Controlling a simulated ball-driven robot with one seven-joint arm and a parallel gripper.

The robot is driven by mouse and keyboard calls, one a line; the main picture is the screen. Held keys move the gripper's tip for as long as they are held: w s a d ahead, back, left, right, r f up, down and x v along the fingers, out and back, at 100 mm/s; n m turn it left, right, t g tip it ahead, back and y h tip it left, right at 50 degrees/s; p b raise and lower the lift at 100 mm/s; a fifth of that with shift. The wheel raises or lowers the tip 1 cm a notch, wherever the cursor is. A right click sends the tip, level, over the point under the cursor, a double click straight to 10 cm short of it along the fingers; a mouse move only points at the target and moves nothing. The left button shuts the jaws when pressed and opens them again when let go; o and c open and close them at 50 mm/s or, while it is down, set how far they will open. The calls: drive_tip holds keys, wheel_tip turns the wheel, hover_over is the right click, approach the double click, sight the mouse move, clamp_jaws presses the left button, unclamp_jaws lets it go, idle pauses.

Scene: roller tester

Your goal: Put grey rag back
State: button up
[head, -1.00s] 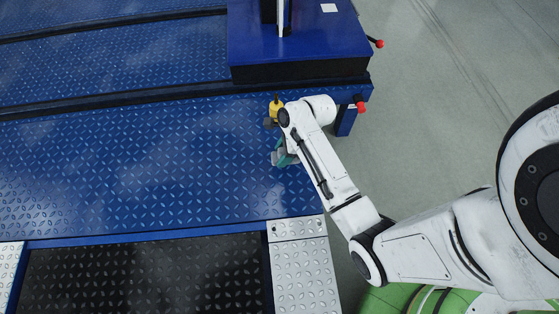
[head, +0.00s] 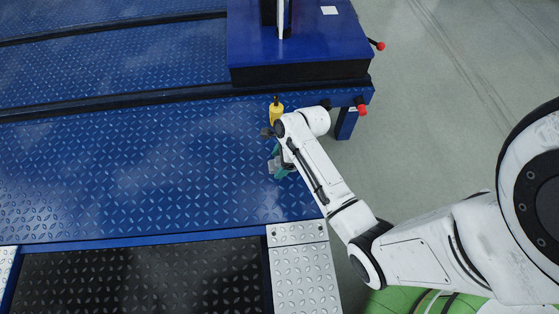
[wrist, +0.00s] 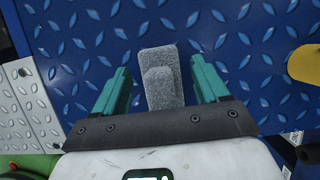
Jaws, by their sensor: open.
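The grey rag (wrist: 159,62) lies on the blue diamond-plate deck (wrist: 255,50). In the wrist view it looks like a folded strip with a smaller raised piece at its near end. My gripper (wrist: 160,82) is open, with one teal finger on each side of the rag and a gap visible on both sides. In the head view my gripper (head: 278,168) is low over the deck, mostly hidden under my arm. A bit of grey shows beside it there, but I cannot clearly tell the rag from the gripper.
A yellow bottle-like object (head: 276,113) stands just beyond my wrist; its side shows in the wrist view (wrist: 305,63). A blue raised box (head: 300,60) stands behind, with red-knobbed levers (head: 361,108) at the deck's right edge. Open deck lies to the left.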

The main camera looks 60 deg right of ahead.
drive_tip(key=p+v, duration=0.5)
drive_tip(key=v, duration=0.7)
drive_tip(key=s+a+r+n+g+h, duration=0.1)
drive_tip(key=s+a+n, duration=0.4)
drive_tip(key=n, duration=0.9)
drive_tip(key=s+a+r+n+g+h, duration=0.1)
drive_tip(key=s+a+n, duration=0.5)
drive_tip(key=n, duration=0.8)
drive_tip(key=shift+a+r+g+h, duration=0.3)
drive_tip(key=shift+a+r+h, duration=0.2)
drive_tip(key=shift+a+r, duration=0.75)
drive_tip(key=shift+a+f, duration=0.1)
